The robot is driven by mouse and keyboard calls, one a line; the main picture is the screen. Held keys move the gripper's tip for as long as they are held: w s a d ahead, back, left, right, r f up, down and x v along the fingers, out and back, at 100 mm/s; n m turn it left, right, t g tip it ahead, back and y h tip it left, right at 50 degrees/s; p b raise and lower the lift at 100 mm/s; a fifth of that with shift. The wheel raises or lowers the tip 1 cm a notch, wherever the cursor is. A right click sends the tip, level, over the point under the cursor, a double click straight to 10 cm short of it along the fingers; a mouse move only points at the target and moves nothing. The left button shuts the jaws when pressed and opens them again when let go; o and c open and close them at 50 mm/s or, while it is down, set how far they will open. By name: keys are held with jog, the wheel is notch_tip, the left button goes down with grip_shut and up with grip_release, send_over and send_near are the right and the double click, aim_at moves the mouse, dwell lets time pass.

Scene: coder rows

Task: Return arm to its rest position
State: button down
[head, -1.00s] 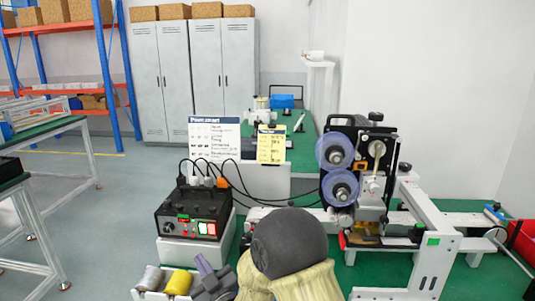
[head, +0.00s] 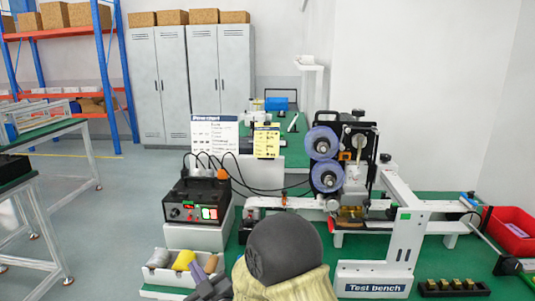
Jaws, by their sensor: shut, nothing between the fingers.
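My arm shows at the bottom centre of the head view, with a dark grey rounded joint and a beige ribbed cover. My gripper (head: 206,281) is left of it, low in the picture, with a purple part and dark grey parts. It is shut and empty. It appears close to the right end of a white bin holding coloured spools (head: 183,261). My arm hides part of the green bench and the lower end of the gripper is cut off or hidden.
A black power box (head: 196,200) stands on a white block behind the bin. The machine with two purple reels (head: 327,177) and a white frame (head: 403,235) stand right of my arm. A red bin (head: 512,232) is far right. Open floor lies left.

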jog(key=s+d+f+m+g+h, duration=0.1)
jog(key=d+f+m+g+h, duration=0.3)
jog(key=d, duration=0.6)
jog(key=s+d+f+m+g+h, duration=0.15)
jog(key=d+h, duration=0.35)
jog(key=d, duration=0.6)
jog(key=s+d+m+g+h, duration=0.3)
jog(key=s+d+m+g, duration=0.4)
jog(key=s+d, duration=0.65)
notch_tip(320, 180, up, 19)
jog(key=s+a+g+p, duration=0.1)
jog(key=s+p, duration=0.1)
jog(key=p, duration=1.7)
jog(key=shift+a+f+n, duration=0.2)
jog(key=shift+a+n, duration=0.15)
jog(key=shift+w, duration=0.1)
